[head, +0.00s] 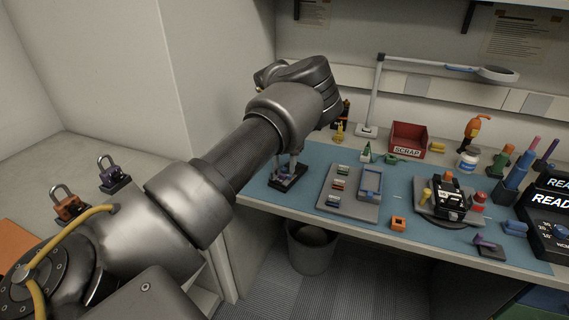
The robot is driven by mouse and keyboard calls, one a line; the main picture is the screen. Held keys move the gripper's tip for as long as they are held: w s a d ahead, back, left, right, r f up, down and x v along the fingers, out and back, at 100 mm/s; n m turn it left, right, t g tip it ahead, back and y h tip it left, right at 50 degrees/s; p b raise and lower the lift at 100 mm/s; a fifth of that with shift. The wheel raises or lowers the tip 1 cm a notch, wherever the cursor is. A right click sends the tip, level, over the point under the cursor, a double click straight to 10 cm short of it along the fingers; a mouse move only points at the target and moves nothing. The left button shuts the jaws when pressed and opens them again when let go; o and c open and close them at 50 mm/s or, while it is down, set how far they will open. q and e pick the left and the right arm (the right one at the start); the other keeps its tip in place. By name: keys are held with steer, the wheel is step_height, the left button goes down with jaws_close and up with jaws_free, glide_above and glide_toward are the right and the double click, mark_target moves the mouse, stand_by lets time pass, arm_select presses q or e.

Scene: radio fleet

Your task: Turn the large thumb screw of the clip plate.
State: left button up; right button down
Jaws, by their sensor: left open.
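My left arm reaches in from the left, and my left gripper (289,167) points down over the left end of the blue mat. Its fingers are open above a small dark block with a purplish part (287,179). The hand hides part of this block, and I cannot tell whether the fingers touch it. A black radio-like unit (448,203) lies on a grey stand right of centre, well away from the gripper. I cannot make out for certain which piece is the clip plate or its large thumb screw. My right gripper is out of view.
A grey tray (343,207) with small parts lies right of the gripper. Behind are a red scrap bin (407,139) and a lamp (374,97). Two padlocks stand on the left surface. A waste bin (312,250) stands below the bench edge.

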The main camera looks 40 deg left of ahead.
mark_target(284, 168)
arm_select(q)
step_height(284, 168, up, 11)
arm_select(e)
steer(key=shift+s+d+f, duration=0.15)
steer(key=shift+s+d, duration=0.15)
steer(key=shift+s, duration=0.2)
arm_select(q)
steer(key=shift+f, duration=0.1)
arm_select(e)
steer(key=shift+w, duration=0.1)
